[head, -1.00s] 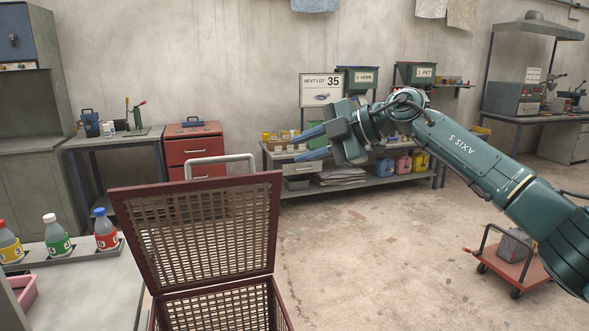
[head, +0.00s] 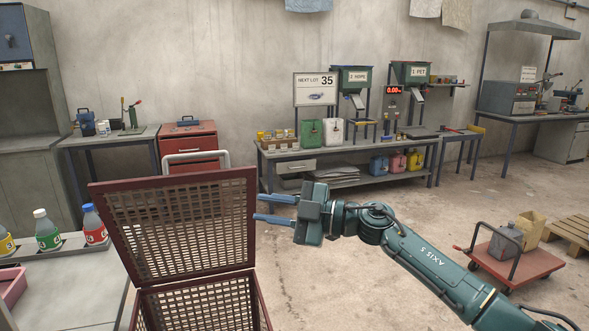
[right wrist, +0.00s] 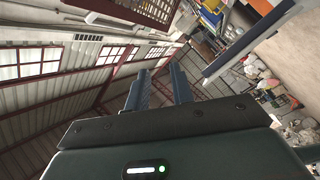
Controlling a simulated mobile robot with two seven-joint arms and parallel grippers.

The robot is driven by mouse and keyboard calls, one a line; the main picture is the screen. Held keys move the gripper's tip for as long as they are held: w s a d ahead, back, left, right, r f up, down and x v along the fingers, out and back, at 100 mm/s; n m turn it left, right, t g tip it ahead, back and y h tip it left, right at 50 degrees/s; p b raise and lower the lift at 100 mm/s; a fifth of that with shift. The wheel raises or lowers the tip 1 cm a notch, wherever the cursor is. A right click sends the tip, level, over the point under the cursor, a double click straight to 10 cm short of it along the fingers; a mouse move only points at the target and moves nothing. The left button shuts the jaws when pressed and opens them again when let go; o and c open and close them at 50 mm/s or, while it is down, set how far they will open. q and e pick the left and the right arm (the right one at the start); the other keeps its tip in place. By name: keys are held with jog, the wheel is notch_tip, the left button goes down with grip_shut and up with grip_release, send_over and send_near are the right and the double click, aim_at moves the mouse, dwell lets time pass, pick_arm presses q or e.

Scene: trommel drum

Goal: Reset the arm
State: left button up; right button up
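My right arm comes in from the right in the head view, low over the floor. Its right gripper (head: 260,207) points left, with its two blue fingers apart and nothing between them. The fingertips are near the right edge of the raised lid of a red mesh basket (head: 178,225); whether they touch it I cannot tell. In the right wrist view the same gripper (right wrist: 159,70) shows two parallel fingers with an empty gap. My left gripper is in neither view.
A grey counter (head: 70,290) with several capped bottles is at the left. A workbench (head: 345,148) with hoppers and jugs stands along the back wall. A red cart (head: 520,262) is at the right, a wooden pallet (head: 572,232) beside it. The floor between is clear.

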jog(key=s+d+f+m+t+h, duration=0.3)
jog(key=f+m+t, duration=0.1)
jog(key=f+m, duration=0.25)
jog(key=s+d+f+m+t+h, duration=0.25)
jog(key=s+f+m+t, duration=0.2)
jog(key=f, duration=0.35)
jog(key=s+d+f+m+t+h, duration=0.3)
jog(key=f+m+t, duration=0.1)
jog(key=f+m, duration=0.35)
jog(key=s+d+f+m+g+h, duration=0.2)
jog(key=s+d+f, duration=0.3)
jog(key=s+f, duration=0.3)
jog(key=s+d+f+m+g+h, duration=0.2)
jog(key=s+d+f+g+h, duration=0.2)
jog(key=s+f, duration=0.4)
jog(key=s+d, duration=0.1)
jog(key=s, duration=0.2)
jog(key=shift+s+d, duration=0.25)
jog(key=shift+a, duration=0.15)
